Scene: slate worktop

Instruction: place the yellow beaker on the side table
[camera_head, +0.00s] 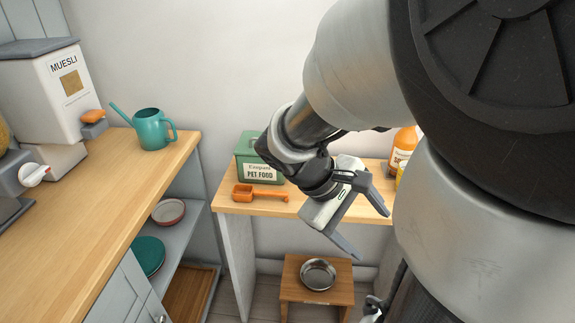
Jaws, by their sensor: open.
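A sliver of a yellow thing (400,173), which may be the yellow beaker, shows on the side table (222,202) beside an orange bottle. My arm hides most of it, so I cannot tell its shape. The side table is a pale wooden top on white legs against the wall. My gripper (372,235) is open and empty. Its fingers point down and right, in front of the table's front edge, left of and nearer than the yellow thing.
A green pet food tin (248,160), an orange scoop (262,194) and the orange bottle (402,150) stand on the side table. Below, a metal bowl (318,274) sits on a wooden stool (300,290). A counter (110,210) with a teal watering can (152,130) is at left.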

